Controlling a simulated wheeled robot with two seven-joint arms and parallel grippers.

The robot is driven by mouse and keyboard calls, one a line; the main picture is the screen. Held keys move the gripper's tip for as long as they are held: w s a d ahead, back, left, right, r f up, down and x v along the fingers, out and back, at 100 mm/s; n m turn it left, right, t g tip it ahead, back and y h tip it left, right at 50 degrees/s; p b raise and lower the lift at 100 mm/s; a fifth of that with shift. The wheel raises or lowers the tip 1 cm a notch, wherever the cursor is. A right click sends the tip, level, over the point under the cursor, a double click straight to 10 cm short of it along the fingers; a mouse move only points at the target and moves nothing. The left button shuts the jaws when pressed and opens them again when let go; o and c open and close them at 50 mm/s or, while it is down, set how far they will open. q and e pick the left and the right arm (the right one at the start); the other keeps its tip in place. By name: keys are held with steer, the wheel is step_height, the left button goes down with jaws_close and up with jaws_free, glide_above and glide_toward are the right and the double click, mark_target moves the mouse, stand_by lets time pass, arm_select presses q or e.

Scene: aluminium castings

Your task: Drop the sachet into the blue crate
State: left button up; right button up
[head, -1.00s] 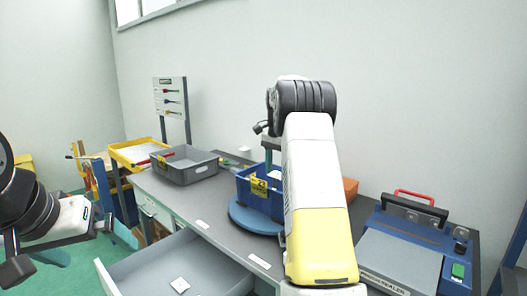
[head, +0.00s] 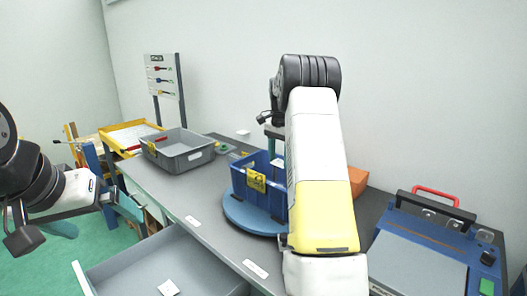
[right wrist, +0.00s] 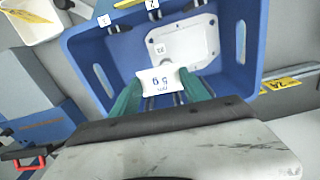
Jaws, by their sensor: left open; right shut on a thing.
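The sachet (right wrist: 157,84) is a small white packet with dark print, in the right wrist view. My right gripper (right wrist: 160,90) is shut on it with green fingers, over the blue crate (right wrist: 254,42). I cannot tell the height between sachet and crate floor. The crate also shows in the head view (head: 243,184), standing on a round blue disc (head: 240,214); my right arm hides part of it, and the sachet is hidden there. A white plate-like part (right wrist: 195,42) lies inside the crate. My left gripper (head: 100,212) is open and empty at the left, away from the table.
A grey tray (head: 190,157) stands left of the crate on the grey table, with a yellow tray (head: 113,133) beyond. A blue sealer (head: 430,240) stands at the right. An open drawer (head: 130,264) holds a small white packet (head: 168,287). An orange object (head: 358,181) is behind my right arm.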

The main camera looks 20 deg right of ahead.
mark_target(279, 162)
steer(key=shift+f, duration=0.6)
steer(key=o, duration=1.4)
steer(key=shift+r, duration=0.15)
step_height(279, 162, up, 7)
steer(key=shift+f, duration=0.1)
steer(key=shift+r, duration=0.4)
